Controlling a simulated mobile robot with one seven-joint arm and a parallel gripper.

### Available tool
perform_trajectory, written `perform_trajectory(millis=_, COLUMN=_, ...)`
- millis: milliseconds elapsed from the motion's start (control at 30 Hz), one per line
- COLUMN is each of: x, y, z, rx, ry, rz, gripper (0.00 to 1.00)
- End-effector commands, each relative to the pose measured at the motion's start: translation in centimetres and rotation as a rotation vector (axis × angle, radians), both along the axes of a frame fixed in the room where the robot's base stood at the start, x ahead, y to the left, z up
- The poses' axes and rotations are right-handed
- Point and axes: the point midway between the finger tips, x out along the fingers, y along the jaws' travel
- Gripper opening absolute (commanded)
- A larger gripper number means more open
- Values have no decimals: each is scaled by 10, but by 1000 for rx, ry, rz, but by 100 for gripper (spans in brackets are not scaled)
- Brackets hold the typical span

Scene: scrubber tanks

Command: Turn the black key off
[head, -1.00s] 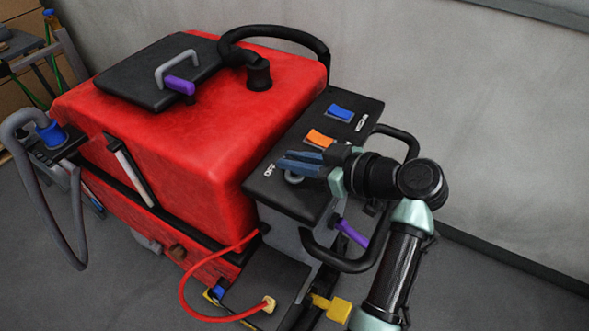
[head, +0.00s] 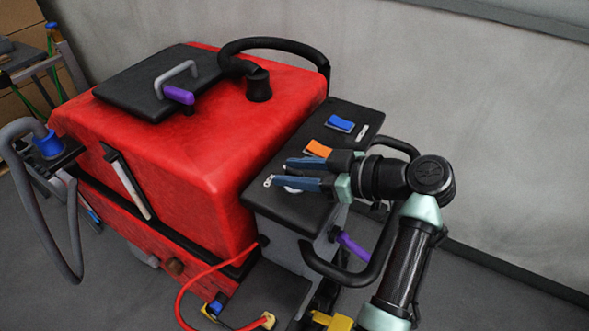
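The black key is not clearly visible. A grey ring (head: 293,189) on the black control panel (head: 262,203) shows only in part under my lower finger. A small white label, which read OFF in the earlier frame, shows in part at that finger's tip. My gripper (head: 279,172) is just above the panel, pointing left across it, with its two blue fingers apart and a gap between them. I see nothing held in the gap. I cannot tell the key's angle or whether a finger touches it.
An orange switch (head: 318,148) and a blue switch (head: 340,124) sit farther back on the panel. A black loop handle (head: 394,143) stands behind my wrist. The red tank (head: 190,150) rises to the left. A purple lever (head: 353,246) is below the panel.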

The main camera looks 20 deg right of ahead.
Motion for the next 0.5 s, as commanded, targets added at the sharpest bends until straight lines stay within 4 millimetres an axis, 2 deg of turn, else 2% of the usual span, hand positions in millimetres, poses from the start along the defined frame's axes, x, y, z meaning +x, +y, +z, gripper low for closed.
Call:
perform_trajectory(millis=333, x=-2, y=-2, z=2, rx=1, ry=-2, rz=-2, gripper=46)
perform_trajectory(millis=500, x=-18, y=-17, z=9, rx=-2, ry=-4, rz=-6, gripper=46)
